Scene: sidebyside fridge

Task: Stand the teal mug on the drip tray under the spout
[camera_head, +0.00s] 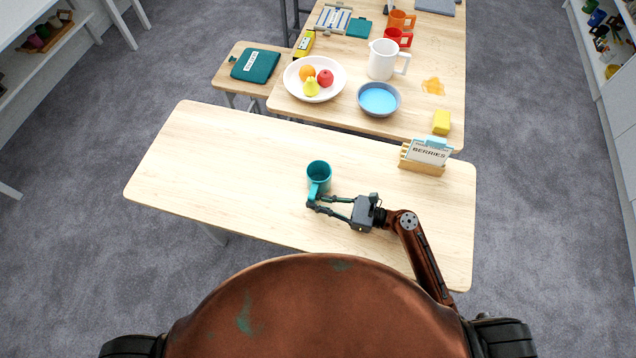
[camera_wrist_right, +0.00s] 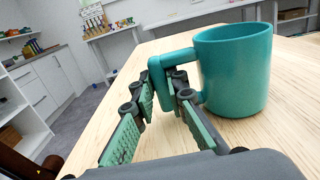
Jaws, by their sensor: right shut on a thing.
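The teal mug (camera_head: 319,172) is upright at the near wooden table, its handle toward me. My right gripper (camera_head: 313,202) comes in from the right and is shut on the mug's handle. In the right wrist view the mug (camera_wrist_right: 236,72) fills the upper right, and the padded fingers of my right gripper (camera_wrist_right: 165,82) close around the handle. I cannot tell whether the mug's base touches the tabletop or is just above it. My left gripper is not in view. No drip tray or spout shows in either view.
The near table (camera_head: 210,160) is clear to the left. A wooden card holder (camera_head: 422,165) stands at its right back. Behind, another table holds a fruit plate (camera_head: 335,90), a blue bowl (camera_head: 378,99), a white pitcher (camera_head: 382,60) and a yellow sponge (camera_head: 441,122).

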